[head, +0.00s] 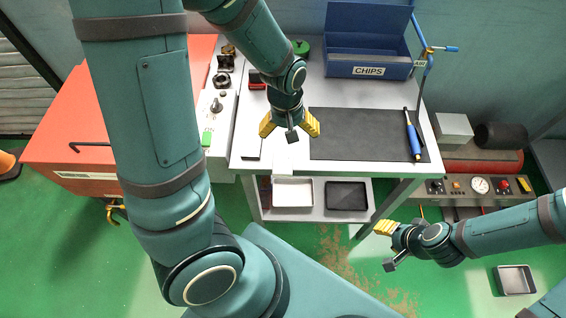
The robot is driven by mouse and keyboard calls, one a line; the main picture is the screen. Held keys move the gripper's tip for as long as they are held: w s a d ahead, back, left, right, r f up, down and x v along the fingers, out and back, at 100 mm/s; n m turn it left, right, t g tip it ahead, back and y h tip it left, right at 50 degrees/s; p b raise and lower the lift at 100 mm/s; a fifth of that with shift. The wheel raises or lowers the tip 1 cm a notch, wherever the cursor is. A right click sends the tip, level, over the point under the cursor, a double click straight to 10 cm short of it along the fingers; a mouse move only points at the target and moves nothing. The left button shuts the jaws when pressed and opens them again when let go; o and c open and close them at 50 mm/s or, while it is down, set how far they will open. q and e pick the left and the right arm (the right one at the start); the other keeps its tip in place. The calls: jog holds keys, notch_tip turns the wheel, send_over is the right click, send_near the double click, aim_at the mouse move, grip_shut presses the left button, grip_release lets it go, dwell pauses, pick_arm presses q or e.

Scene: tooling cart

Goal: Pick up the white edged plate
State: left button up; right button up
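My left gripper (290,124) is over the left part of the grey workbench, its yellow fingertips spread apart. A narrow pale flat piece (285,158) shows just below it at the bench's front edge; it may be the white edged plate, but I cannot tell for sure. A light plate with a dark front edge (253,135) lies to the left of the gripper. I see nothing held between the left fingers. My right gripper (384,228) is low at the right, away from the bench, seen from the side.
A dark mat (350,133) with a blue-yellow tool (412,137) covers the bench's right part. A blue CHIPS box (368,70) stands behind. A white tray (293,192) and black tray (346,197) sit on the lower shelf. A red cabinet (60,140) stands left.

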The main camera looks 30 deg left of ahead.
pick_arm(q)
jog(key=s+a+r+b, duration=0.1)
jog(key=s+a+r, duration=0.1)
jog(key=b, duration=0.2)
send_over(283, 162)
jog(key=a, duration=0.1)
jog(key=shift+g+y, duration=0.3)
jog(key=f, duration=0.8)
jog(key=shift+w+a+f, duration=0.1)
jog(key=shift+w+f, duration=0.1)
jog(key=f, duration=0.2)
jog(key=d+f+b, duration=0.1)
jog(key=f, duration=0.1)
jog(key=shift+s+f, duration=0.2)
jog(key=shift+f, duration=0.5)
pick_arm(e)
jog(key=shift+g, duration=0.3)
jog(key=f, duration=0.2)
jog(key=s+f, duration=0.1)
jog(key=f, duration=0.2)
jog(key=shift+s+a+f, duration=0.1)
